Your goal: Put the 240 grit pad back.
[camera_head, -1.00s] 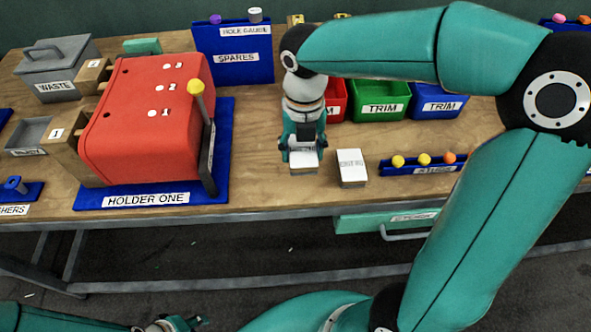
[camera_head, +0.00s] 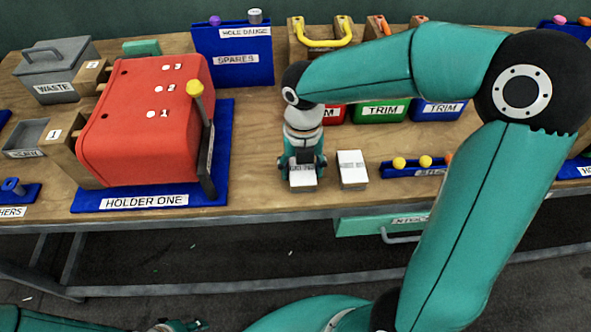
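A white block-shaped pad (camera_head: 302,179) is between the fingers of my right gripper (camera_head: 302,170), which points down near the front of the bench. The gripper looks shut on this pad. A second white pad (camera_head: 352,170) lies just to the right, apart from the gripper. The print on both pads is too small to read, so I cannot tell which is the 240 grit one. My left gripper (camera_head: 180,326) shows only in part at the bottom edge, away from the bench; its fingers are unclear.
The red press (camera_head: 150,125) on the blue HOLDER ONE base (camera_head: 145,201) stands to the left. A blue rack (camera_head: 412,171) with small coloured knobs lies right of the pads. Bare wood lies between press and gripper.

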